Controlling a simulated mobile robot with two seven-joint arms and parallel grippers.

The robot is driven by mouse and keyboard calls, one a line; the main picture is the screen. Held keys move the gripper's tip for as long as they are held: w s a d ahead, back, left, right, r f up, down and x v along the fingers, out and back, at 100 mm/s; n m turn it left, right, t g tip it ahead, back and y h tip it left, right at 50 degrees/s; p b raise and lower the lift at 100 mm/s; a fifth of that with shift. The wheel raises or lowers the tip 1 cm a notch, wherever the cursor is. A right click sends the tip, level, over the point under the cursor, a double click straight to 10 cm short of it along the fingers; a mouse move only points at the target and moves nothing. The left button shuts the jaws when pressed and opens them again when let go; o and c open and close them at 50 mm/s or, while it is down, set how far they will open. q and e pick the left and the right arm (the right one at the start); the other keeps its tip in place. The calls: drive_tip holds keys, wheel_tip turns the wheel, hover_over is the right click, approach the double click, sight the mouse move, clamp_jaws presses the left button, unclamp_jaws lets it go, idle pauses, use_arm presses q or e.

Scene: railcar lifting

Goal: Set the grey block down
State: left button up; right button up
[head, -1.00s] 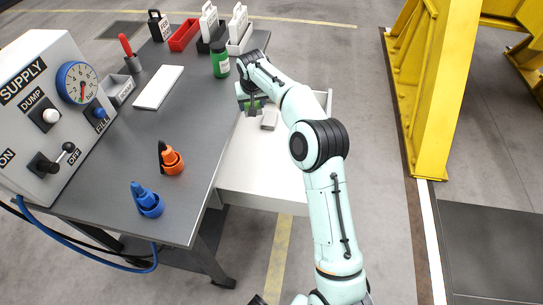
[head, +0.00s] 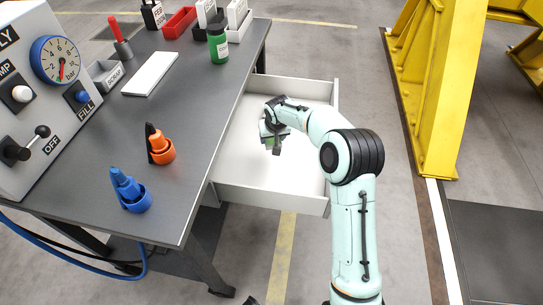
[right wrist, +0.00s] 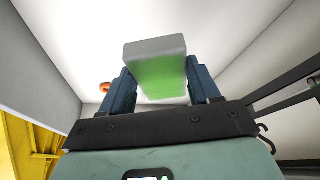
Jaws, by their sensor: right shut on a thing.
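My right gripper (head: 272,142) is over the open white drawer (head: 240,172) in the head view, small and partly hidden by its own wrist. In the right wrist view its two dark blue fingers are shut on the grey block (right wrist: 154,47), one on each side. The block's end is pale grey, and the face toward the camera looks green. White drawer surface lies behind the block; I cannot tell whether the block touches it. My left gripper is not in view.
The grey workbench (head: 190,130) stands left of the drawer, with a green bottle (head: 218,45), white bar (head: 150,74), orange part (head: 160,149) and blue part (head: 130,191). A small orange thing (right wrist: 104,87) shows in the drawer. The drawer floor around my gripper looks mostly bare.

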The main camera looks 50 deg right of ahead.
sight(271, 158)
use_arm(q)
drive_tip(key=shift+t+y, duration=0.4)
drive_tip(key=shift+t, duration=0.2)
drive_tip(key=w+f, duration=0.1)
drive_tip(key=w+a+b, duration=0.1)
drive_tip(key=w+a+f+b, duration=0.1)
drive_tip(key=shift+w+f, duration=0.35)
use_arm(e)
wheel_tip(271, 158, down, 10)
drive_tip(key=shift+r, duration=0.25)
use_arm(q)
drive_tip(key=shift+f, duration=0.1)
use_arm(e)
drive_tip(key=shift+f, duration=0.15)
drive_tip(key=o, duration=1.3)
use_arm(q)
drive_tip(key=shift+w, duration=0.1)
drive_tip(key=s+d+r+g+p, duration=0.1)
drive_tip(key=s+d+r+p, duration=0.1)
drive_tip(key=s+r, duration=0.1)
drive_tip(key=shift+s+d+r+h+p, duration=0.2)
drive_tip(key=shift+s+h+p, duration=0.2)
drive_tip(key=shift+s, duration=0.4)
use_arm(e)
drive_tip(key=v, duration=1.2)
drive_tip(key=shift+w+r, duration=0.1)
drive_tip(key=shift+r, duration=0.15)
